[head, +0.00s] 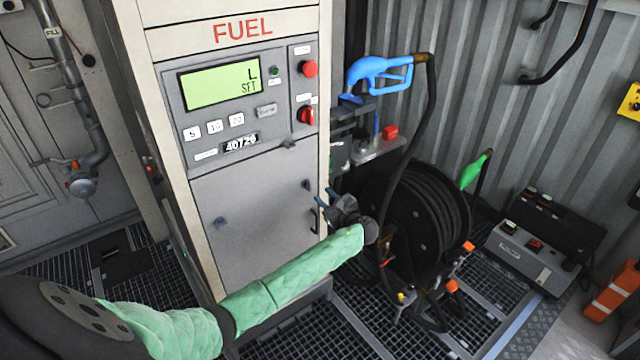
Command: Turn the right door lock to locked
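The fuel dispenser's grey lower door (250,225) is closed under the control panel. A small dark fitting (307,184) at the door's right edge looks like the right door lock; its turn position is too small to read. My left arm, in a green sleeve, reaches from the lower left across the door's front. My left gripper (335,205) is dark and is near the dispenser's right edge, just right of the lock. My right gripper is out of view.
A black hose reel (420,215) stands close right of the gripper, with a blue nozzle (378,73) above it. A grey box with a red button (535,245) is on the right. Metal grating (310,335) covers the floor.

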